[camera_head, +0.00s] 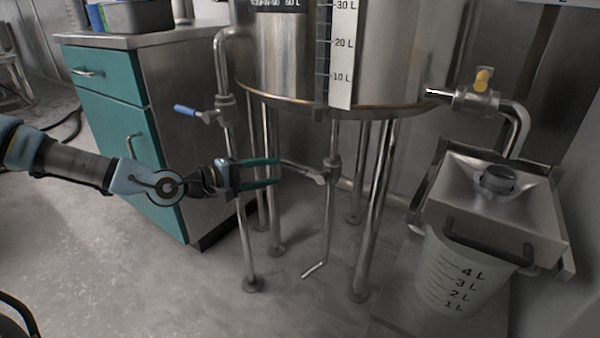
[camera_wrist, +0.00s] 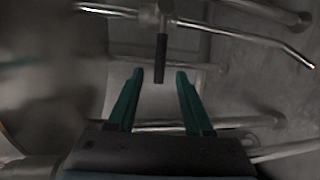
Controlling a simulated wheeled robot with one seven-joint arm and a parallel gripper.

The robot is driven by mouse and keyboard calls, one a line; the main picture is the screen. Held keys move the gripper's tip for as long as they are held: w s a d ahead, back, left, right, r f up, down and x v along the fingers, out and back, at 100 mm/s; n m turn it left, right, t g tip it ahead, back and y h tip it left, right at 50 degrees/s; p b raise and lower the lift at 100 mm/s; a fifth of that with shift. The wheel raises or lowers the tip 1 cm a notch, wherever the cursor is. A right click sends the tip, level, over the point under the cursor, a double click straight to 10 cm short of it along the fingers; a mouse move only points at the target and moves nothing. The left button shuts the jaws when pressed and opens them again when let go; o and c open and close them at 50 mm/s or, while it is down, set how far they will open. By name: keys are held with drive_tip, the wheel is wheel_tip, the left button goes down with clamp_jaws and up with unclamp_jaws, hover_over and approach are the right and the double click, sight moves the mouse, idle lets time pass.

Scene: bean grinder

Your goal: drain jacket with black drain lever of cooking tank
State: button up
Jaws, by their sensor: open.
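The steel cooking tank (camera_head: 290,60) stands on several legs, with a litre scale on its front. Under it, a thin drain pipe (camera_head: 332,220) carries a valve with the black drain lever (camera_head: 300,169), which points left toward my gripper. My gripper (camera_head: 279,171) is open and empty, with green fingers pointing right at the lever. In the wrist view, the black lever (camera_wrist: 161,58) hangs from the valve, and its free end appears between the open fingertips (camera_wrist: 160,72). I see no finger touching it, and the exact depth is unclear.
A blue-handled valve (camera_head: 190,111) sits on the pipe left of the tank, above my gripper. A teal cabinet (camera_head: 110,90) stands left. Tank legs (camera_head: 375,210) surround the drain pipe.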

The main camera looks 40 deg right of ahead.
sight(302, 171)
drive_tip(key=b+x, duration=0.6)
drive_tip(key=x, duration=0.4)
drive_tip(key=shift+s+b, duration=0.15)
drive_tip(key=shift+b, duration=0.15)
drive_tip(key=shift+c, duration=0.3)
clamp_jaws()
idle(0.8)
